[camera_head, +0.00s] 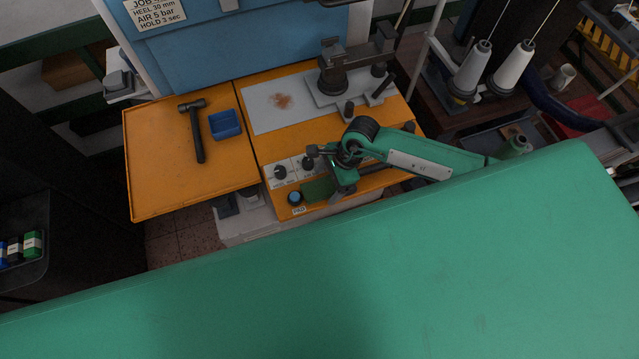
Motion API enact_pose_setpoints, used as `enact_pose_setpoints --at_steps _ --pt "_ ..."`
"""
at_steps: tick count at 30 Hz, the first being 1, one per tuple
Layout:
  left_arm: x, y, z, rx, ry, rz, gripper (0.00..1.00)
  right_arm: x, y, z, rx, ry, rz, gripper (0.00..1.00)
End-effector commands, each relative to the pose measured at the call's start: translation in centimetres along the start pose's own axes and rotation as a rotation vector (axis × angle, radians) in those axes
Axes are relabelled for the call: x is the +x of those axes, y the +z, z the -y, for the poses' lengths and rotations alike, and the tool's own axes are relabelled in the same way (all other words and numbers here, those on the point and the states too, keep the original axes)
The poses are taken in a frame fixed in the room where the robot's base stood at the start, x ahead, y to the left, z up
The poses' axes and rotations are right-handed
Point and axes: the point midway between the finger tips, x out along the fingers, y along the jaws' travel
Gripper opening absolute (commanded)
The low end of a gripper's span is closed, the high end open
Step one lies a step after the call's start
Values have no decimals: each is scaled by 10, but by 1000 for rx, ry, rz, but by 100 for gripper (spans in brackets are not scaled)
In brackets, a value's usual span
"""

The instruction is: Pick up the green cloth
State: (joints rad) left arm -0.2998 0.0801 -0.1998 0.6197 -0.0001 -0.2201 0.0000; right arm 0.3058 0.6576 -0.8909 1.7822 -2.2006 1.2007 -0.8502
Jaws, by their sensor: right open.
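The green cloth (317,189) is a small dark green patch at the front edge of the orange worktop, just right of a round blue-topped button. My right gripper (327,173) is above and close to the cloth, with its jaws open and nothing seen between them. It partly overlaps the cloth's right side, and I cannot tell whether it touches the cloth. My left gripper is not in view.
The orange worktop (150,190) holds a hammer (197,135), a blue tray (225,124), a stained pale sheet (262,117) and two knobs (280,172). A dark metal press (345,70) stands behind. White thread cones (512,66) stand at right.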

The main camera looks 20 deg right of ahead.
Motion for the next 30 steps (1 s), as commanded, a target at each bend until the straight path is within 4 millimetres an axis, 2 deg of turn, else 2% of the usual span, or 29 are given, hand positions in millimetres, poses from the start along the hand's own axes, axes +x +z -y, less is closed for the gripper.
enact_pose_setpoints --at_steps 8,11,16,25,30 --pt "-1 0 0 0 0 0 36 5 0 0 -1 -1 1 82" --pt "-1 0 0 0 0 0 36 4 0 0 -1 -1 1 66" --pt "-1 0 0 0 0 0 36 4 0 0 -1 -1 1 34" --pt "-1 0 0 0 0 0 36 3 0 0 -1 -1 1 34" --pt "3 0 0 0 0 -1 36 -5 3 1 -1 -3 1 34"
